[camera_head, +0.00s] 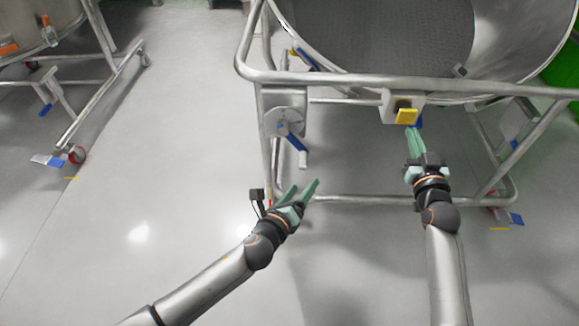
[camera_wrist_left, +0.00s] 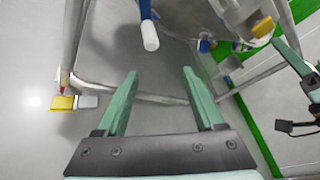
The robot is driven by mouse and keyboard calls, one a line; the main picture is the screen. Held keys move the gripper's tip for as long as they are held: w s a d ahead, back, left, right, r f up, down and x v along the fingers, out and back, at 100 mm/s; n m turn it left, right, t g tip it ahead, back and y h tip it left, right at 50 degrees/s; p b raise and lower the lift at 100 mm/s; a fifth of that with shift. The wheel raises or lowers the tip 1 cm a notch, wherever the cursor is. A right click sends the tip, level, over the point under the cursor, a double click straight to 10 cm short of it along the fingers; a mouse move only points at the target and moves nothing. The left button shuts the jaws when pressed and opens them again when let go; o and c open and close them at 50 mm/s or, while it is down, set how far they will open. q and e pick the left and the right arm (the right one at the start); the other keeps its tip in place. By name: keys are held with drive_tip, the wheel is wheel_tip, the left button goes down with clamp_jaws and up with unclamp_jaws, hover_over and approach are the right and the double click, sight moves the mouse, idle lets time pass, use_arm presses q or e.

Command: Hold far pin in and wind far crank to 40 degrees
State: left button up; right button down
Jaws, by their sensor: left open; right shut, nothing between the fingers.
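The crank (camera_head: 293,138) is a blue arm on a round grey hub with a pale handle (camera_head: 303,159) at its lower end, on the frame's left side. The handle (camera_wrist_left: 150,36) hangs beyond my fingers in the left wrist view. My left gripper (camera_head: 303,188) is open and empty, below the crank and apart from it. A yellow part (camera_head: 406,116) with a blue piece beside it, seemingly the pin, sits on a grey block under the top rail. My right gripper (camera_head: 411,131) is shut and empty, its tips just below these parts; I cannot tell whether they touch.
A tubular steel frame (camera_head: 330,78) carries a large open steel vessel (camera_head: 375,30). Its lower rail (camera_head: 360,200) runs behind my grippers. Another wheeled frame (camera_head: 105,85) stands at the left. The floor between is clear.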

sight(300, 165)
use_arm(q)
drive_tip(key=w, duration=0.9)
drive_tip(key=shift+s, duration=0.1)
use_arm(e)
drive_tip(key=shift+w, duration=0.1)
idle(1.4)
drive_tip(key=shift+w, duration=2)
use_arm(q)
clamp_jaws()
